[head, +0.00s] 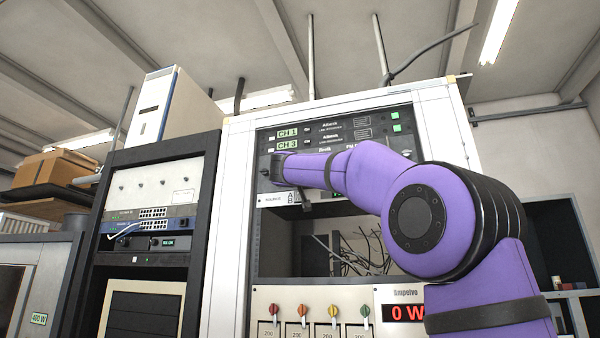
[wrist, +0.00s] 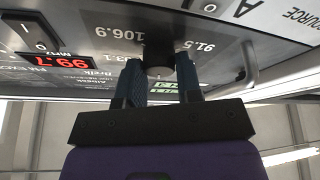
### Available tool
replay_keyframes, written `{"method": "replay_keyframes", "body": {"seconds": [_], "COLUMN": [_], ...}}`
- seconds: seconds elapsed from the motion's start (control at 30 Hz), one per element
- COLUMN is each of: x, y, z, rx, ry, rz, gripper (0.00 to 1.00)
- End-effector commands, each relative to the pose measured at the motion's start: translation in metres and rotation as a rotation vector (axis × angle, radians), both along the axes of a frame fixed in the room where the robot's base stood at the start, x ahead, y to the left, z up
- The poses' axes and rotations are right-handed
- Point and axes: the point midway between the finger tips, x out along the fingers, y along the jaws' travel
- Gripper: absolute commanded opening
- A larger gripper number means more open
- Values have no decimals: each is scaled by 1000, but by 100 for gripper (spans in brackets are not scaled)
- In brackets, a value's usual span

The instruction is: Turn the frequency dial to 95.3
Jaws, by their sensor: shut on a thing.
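The frequency dial (wrist: 158,58) is a dark round knob on the black transmitter panel, with printed numbers such as 106.9 and 91.5 around it. In the wrist view, which is turned over, my gripper (wrist: 160,76) has its two blue-grey fingers on either side of the knob, shut on it. A red display (wrist: 55,61) beside it appears to read 99.7. The knob's pointer cannot be made out. In the head view my gripper (head: 275,168) reaches the panel's left part, and my purple arm hides the dial and much of the panel.
The white rack (head: 236,205) holds an open bay with loose cables below the panel. Lower down are several coloured knobs (head: 303,310) and a red 0 W display (head: 407,313). A metal handle (wrist: 245,70) stands out near the gripper. A darker rack (head: 200,205) stands to the left.

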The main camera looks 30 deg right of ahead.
Motion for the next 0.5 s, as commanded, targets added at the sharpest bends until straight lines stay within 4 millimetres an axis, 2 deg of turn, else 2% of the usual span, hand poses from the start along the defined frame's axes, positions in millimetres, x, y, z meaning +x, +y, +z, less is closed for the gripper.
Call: {"method": "replay_keyframes", "body": {"seconds": [0.5], "x": [-2], "y": [-1], "z": [2], "rx": [-269], "ry": [341], "rz": [1], "gripper": [9]}}
